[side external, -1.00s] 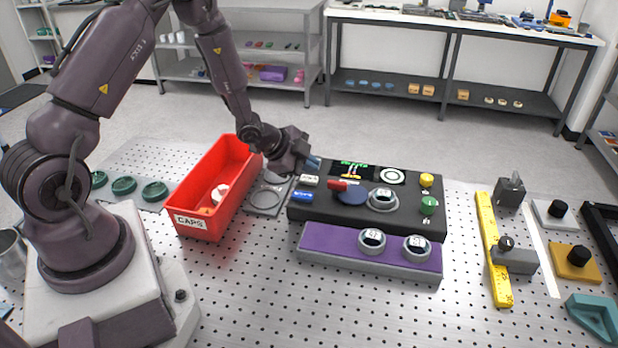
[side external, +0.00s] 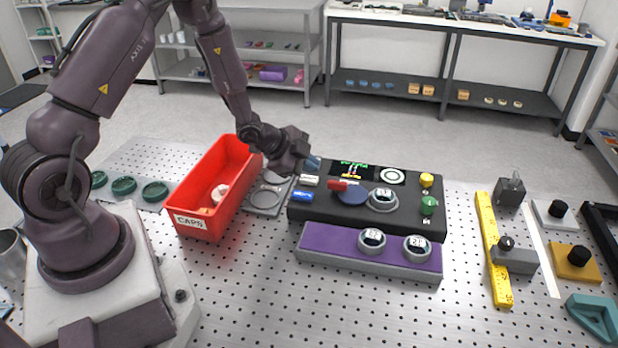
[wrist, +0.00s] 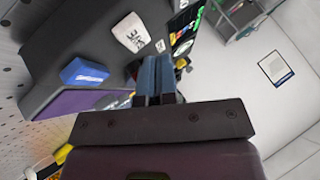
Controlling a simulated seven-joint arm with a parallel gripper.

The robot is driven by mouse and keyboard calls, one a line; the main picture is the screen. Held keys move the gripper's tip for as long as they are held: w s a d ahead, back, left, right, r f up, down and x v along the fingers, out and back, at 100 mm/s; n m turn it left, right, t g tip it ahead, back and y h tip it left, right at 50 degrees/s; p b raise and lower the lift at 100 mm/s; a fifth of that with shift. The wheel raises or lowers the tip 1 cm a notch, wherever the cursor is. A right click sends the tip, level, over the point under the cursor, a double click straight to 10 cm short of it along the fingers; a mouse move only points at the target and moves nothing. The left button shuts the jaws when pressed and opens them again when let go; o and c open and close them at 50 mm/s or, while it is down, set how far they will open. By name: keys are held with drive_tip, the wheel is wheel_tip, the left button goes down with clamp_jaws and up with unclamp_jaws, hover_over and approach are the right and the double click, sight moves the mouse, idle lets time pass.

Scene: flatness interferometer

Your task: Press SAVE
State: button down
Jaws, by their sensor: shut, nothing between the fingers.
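The black instrument console (side external: 400,222) carries a white key (side external: 309,181) and a blue key (side external: 302,196) at its left end. Both keys also show in the wrist view, the white one (wrist: 132,33) with dark lettering and the blue one (wrist: 85,72) with pale lettering. I cannot read surely which is SAVE. My gripper (side external: 316,163) is shut and empty, its blue fingertips above the console's back left edge, just behind the white key. In the wrist view the fingertips (wrist: 154,65) appear beside the white key, apart from it. Contact cannot be seen.
The console has a screen (side external: 352,170), a red lever (side external: 341,185), a yellow knob (side external: 426,180) and a green knob (side external: 428,205). A purple-topped tray (side external: 330,242) with two capped round pieces lies in front. A red CAPS bin (side external: 190,225) stands left.

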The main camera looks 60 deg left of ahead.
sight(309, 179)
drive_tip(key=shift+f, duration=0.15)
drive_tip(key=shift+f, duration=0.3)
drive_tip(key=shift+f, duration=0.45)
idle(0.9)
drive_tip(key=shift+r, duration=0.15)
idle(0.3)
drive_tip(key=shift+r, duration=0.75)
drive_tip(key=shift+r, duration=2.5)
